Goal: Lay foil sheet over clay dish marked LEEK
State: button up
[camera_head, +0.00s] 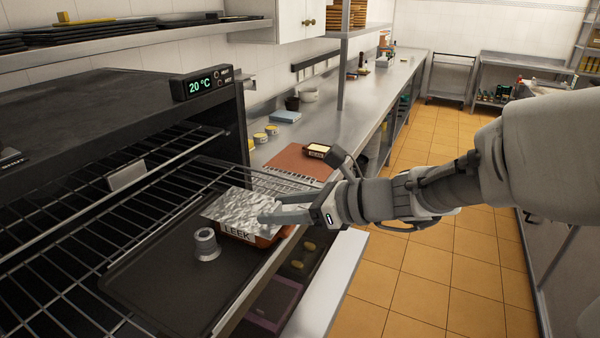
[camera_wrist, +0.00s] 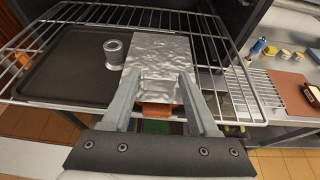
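The foil sheet (camera_head: 238,207), crinkled and silver, lies over the top of the clay dish marked LEEK (camera_head: 270,240). The white label shows on the dish's front, and most of the dish is hidden beneath the foil. In the wrist view the foil (camera_wrist: 162,52) extends away from me, with the orange end of the dish (camera_wrist: 158,109) showing below its near edge. My gripper (camera_head: 270,208) is at the foil's near right side. In the wrist view its fingers (camera_wrist: 159,76) are wide apart over the near end of the foil. Whether they touch the foil is unclear.
A dark tray (camera_head: 165,285) on the oven's wire rack holds a grey metal cylinder (camera_head: 206,244) beside the dish. Another wire rack (camera_head: 70,222) is above. A reddish board (camera_head: 298,162) with a small labelled dish (camera_head: 318,151) lies on the counter behind.

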jog(key=shift+o, duration=1.3)
jog(key=shift+r, duration=0.1)
notch_tip(320, 180, up, 7)
jog(key=p, duration=0.6)
jog(key=s+d+f+n+h+b, duration=0.1)
jog(key=s+d+f+n+h, duration=0.1)
jog(key=s+d+n+h, duration=0.4)
jog(key=s+d+f+n+h+b, duration=0.1)
jog(key=s+d+f+n+h, duration=0.2)
jog(key=s+d+n+h, duration=0.3)
jog(key=s+d+n, duration=0.5)
jog(key=d+n, duration=0.3)
jog(key=n, duration=0.2)
jog(key=shift+d+t+h+b, duration=0.3)
jog(key=shift+d+t+b, duration=0.05)
jog(key=shift+t, duration=0.05)
